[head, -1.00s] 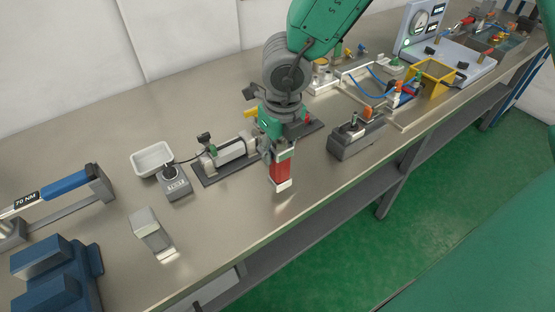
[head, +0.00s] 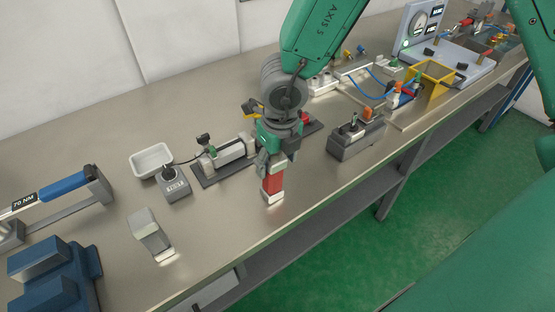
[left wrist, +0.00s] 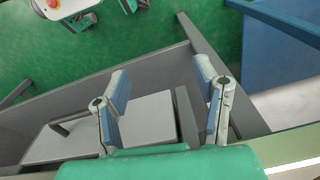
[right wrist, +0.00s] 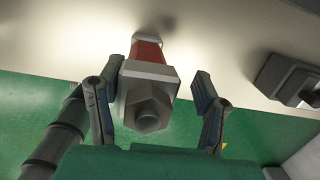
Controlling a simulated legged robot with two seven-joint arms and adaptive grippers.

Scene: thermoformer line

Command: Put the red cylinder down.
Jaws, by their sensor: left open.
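The red cylinder (head: 272,185) stands roughly upright at the bench's front part, with a pale block-like lower end at or just above the metal top; exact contact is hard to tell. My right gripper (head: 273,168) is over its upper end. In the right wrist view the cylinder (right wrist: 148,54) shows its pale square collar and grey hexagonal end between the fingers of the right gripper (right wrist: 158,100). These fingers are spread, with a clear gap on the right and the left finger close to the collar. My left gripper (left wrist: 165,105) is open and empty, away from the cylinder.
A grey upright block (head: 150,232) and a white tray (head: 151,160) are to the left. A clamp fixture (head: 225,158) lies just behind. A grey box with a black knob (head: 355,136) is to the right. Bare bench surrounds the cylinder's front and left.

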